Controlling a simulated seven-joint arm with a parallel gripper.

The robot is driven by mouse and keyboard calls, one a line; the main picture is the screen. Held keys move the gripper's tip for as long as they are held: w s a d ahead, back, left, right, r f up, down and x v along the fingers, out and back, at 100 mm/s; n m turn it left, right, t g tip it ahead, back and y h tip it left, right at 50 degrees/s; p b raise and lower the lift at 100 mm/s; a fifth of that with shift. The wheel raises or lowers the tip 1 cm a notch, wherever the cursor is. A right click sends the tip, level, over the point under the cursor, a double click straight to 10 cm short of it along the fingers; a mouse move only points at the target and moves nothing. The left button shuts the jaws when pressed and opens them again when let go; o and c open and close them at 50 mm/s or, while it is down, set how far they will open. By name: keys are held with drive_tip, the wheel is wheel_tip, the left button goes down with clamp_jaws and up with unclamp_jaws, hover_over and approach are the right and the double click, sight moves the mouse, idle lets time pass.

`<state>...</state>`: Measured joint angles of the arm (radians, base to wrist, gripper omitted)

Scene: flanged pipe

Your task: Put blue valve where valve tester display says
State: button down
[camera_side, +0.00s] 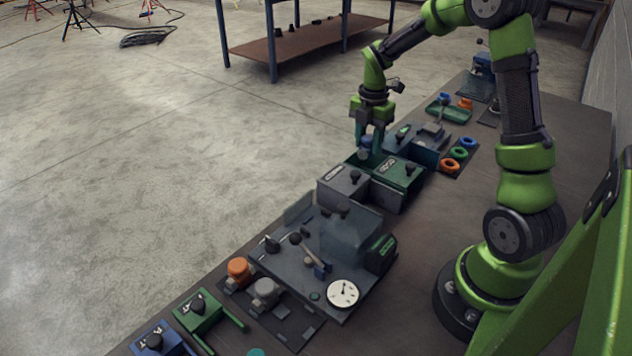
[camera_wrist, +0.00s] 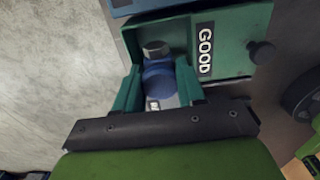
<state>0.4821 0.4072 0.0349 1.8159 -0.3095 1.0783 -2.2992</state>
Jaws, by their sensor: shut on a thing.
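My gripper (camera_side: 372,136) is shut on the blue valve (camera_side: 365,153), which hangs below its teal fingers. In the wrist view, the blue valve (camera_wrist: 160,78), with a grey hexagonal end, sits between the fingertips (camera_wrist: 160,88). It is over or in the open part of a green bin (camera_wrist: 225,40) labelled GOOD; I cannot tell whether it touches the bottom. That green bin (camera_side: 403,173) also shows in the side view. The valve tester (camera_side: 300,262) has a green-framed display (camera_side: 384,250) on its right, with text too small to read, and a round gauge (camera_side: 343,293).
A grey bin (camera_side: 343,187) stands against the green one, and a blue bin (camera_side: 426,156) lies behind it. An orange valve (camera_side: 238,269) and a grey valve (camera_side: 265,292) stand on a dark tray. Coloured rings (camera_side: 459,153) lie right of the bins.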

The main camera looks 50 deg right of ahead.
sight(366, 151)
drive_tip(key=shift+f, duration=3.05)
idle(0.5)
drive_tip(key=c, duration=0.6)
unclamp_jaws()
drive_tip(key=shift+w, duration=0.1)
drive_tip(key=shift+c, duration=0.4)
drive_tip(key=shift+o, duration=1)
drive_tip(key=shift+w+r, duration=0.15)
drive_tip(key=shift+r, duration=1.05)
drive_tip(key=shift+s+r, duration=0.2)
drive_tip(key=shift+r, duration=2.15)
